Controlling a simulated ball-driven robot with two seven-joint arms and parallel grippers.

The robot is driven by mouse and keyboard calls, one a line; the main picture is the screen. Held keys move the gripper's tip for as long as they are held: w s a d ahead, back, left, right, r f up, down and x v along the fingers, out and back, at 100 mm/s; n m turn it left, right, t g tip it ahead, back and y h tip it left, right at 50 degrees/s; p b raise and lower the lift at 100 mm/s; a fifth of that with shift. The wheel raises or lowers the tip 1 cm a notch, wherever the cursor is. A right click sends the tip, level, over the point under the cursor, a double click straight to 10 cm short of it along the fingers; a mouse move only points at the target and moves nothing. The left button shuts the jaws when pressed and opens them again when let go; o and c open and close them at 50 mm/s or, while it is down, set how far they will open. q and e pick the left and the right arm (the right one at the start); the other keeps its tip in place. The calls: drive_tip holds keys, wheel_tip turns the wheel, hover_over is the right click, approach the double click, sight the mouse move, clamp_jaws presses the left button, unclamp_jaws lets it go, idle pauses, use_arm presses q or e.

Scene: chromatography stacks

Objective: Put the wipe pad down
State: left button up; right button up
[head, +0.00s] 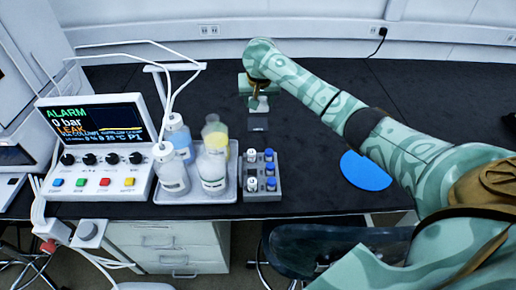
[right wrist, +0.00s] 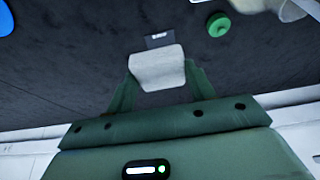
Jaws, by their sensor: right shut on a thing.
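The wipe pad (right wrist: 157,68) is a pale grey-white block between the two green fingers of my right gripper (right wrist: 163,88) in the right wrist view. In the head view my right gripper (head: 260,98) is over the back middle of the bench, pointing down, with the pad (head: 259,105) small at its tips. A dark square plate (head: 258,125) lies on the bench just in front of the pad; in the right wrist view the plate (right wrist: 160,40) shows a small white mark. I cannot tell whether the pad touches the bench. My left gripper is out of view.
A tray (head: 196,197) with several bottles and a grey vial rack (head: 276,185) stand at the front. A control box (head: 98,140) reading ALARM and LEAK is at left. A blue disc (head: 365,171) lies right. A green ring-shaped part (right wrist: 218,24) lies near the plate.

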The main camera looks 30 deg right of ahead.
drive_tip(key=shift+w+d+r, duration=0.2)
drive_tip(key=b, duration=0.8)
hover_over(259, 143)
drive_tip(key=s, duration=0.1)
drive_tip(key=f, duration=0.9)
drive_tip(key=a+f, duration=0.1)
drive_tip(key=f, duration=0.4)
drive_tip(key=shift+s, duration=0.2)
wheel_tip(259, 143, down, 4)
drive_tip(key=shift+r, duration=0.1)
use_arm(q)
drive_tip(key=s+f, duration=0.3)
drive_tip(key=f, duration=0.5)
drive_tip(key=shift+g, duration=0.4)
use_arm(e)
drive_tip(key=shift+r, duration=0.1)
drive_tip(key=o, duration=0.9)
